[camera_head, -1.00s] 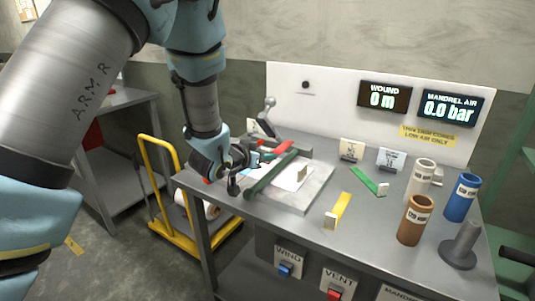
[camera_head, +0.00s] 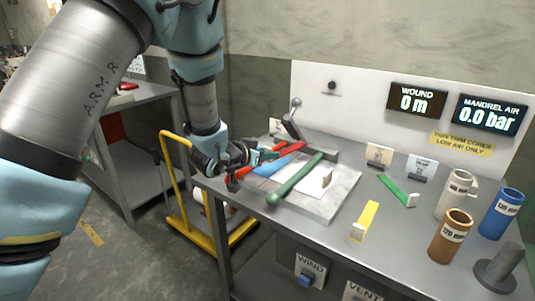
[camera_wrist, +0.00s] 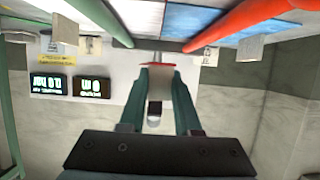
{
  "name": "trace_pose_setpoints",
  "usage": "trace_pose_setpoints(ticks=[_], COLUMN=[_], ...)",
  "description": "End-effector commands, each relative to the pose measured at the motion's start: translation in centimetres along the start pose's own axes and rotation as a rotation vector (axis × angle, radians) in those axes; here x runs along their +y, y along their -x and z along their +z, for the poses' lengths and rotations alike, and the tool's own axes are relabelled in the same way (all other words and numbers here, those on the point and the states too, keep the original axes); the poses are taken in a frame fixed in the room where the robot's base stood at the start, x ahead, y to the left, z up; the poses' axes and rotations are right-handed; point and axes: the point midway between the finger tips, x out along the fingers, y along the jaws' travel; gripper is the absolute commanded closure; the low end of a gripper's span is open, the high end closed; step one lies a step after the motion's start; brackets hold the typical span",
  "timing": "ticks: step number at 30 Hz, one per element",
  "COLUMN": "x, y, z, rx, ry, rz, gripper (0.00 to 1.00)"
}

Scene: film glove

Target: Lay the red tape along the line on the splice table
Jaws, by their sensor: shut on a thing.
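The splice table (camera_head: 345,186) is a pale flat slab on the bench's left part. A green bar (camera_head: 300,175) and a red bar (camera_head: 288,149) lie across it, with a blue strip (camera_head: 272,166) between them. My gripper (camera_head: 268,155) is at the slab's left side, near the red bar. In the wrist view my gripper (camera_wrist: 158,68) is shut, with a thin red edge between the fingertips that looks like the red tape (camera_wrist: 160,65). Most of the tape is hidden or seen edge-on. The line cannot be made out.
Yellow tape (camera_head: 367,219) and green tape (camera_head: 396,188) with pale tabs lie right of the slab. Brown (camera_head: 449,241), white (camera_head: 455,192) and blue (camera_head: 500,216) cores stand at the right. A yellow cart (camera_head: 184,226) stands left of the bench.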

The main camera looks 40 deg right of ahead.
Motion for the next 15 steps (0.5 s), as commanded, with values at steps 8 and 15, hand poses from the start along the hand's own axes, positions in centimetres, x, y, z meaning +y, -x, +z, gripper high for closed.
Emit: trace_pose_setpoints(ticks=[8,15], x=[0.0,0.1], y=[-0.9,-1.7], z=[2.1,4.0], rx=[-0.001,-0.001], ry=[-0.001,-0.001], rz=[0.001,0.002], gripper=[1.00,1.00])
